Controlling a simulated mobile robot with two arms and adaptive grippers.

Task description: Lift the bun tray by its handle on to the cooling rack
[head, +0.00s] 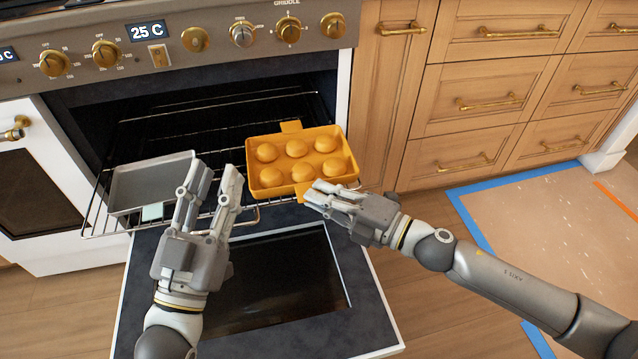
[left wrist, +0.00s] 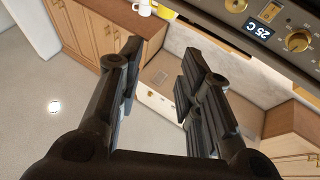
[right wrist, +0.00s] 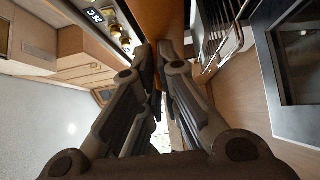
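The orange bun tray (head: 252,186), with several round buns on it, is at the right side of the pulled-out oven rack. It has a tab handle at the back and one at the front. My right gripper (head: 308,195) is at the front handle, its fingers close together. In the right wrist view, the orange tray (right wrist: 160,22) runs down between the nearly closed fingertips (right wrist: 158,72). I cannot tell whether the tray touches the rack. My left gripper (head: 211,180) is open and empty, in front of a grey tray. No separate cooling rack is recognisable.
The grey tray (head: 125,195) lies on the left of the wire oven rack (head: 222,150). The dark oven door (head: 285,270) is folded down below. Wooden drawers (head: 485,100) stand at the right. Blue tape (head: 470,222) marks the floor, which is open at the right.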

